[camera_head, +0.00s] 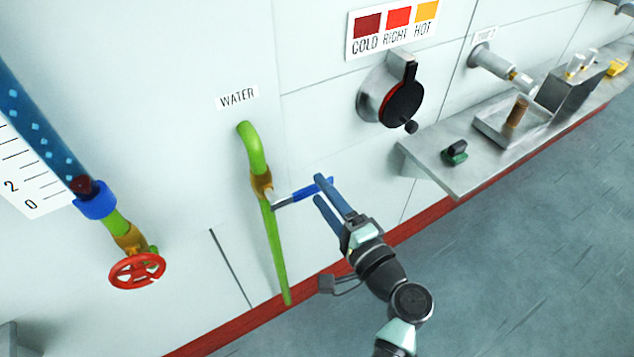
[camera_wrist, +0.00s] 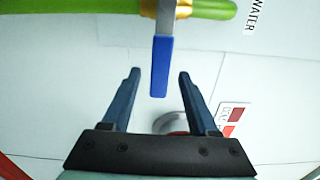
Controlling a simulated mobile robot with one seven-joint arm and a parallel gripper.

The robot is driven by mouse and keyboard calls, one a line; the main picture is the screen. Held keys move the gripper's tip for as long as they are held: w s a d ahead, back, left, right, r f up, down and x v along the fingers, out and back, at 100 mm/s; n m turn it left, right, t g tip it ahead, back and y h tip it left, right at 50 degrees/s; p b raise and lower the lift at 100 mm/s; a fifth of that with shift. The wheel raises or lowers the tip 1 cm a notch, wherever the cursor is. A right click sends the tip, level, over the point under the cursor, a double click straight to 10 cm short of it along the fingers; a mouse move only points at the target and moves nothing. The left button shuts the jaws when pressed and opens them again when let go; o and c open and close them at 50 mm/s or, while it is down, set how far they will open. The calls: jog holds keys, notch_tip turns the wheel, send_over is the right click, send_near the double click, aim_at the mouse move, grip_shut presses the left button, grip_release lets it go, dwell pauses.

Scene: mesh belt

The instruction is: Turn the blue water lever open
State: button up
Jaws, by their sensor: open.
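The blue water lever (camera_head: 304,193) sticks out to the right, roughly level, from a brass valve (camera_head: 262,186) on a green pipe (camera_head: 274,250) below the WATER label (camera_head: 238,97). In the wrist view the blue lever end (camera_wrist: 161,68) hangs between and just ahead of my two fingertips. My gripper (camera_head: 319,188) is open, with its blue fingers reaching up to the lever's free end. The wrist view shows the gripper (camera_wrist: 159,74) with a wide gap and nothing clamped. In the head view I cannot tell whether a finger touches the lever.
A red handwheel (camera_head: 137,271) sits on another green pipe at the left. A black rotary knob (camera_head: 402,104) is on the wall above right. A metal shelf (camera_head: 440,175) with small items juts out at the right. The floor (camera_head: 520,260) beside my arm is clear.

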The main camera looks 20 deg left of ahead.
jog(key=shift+x, duration=1.3)
grip_shut()
dwell(0.5)
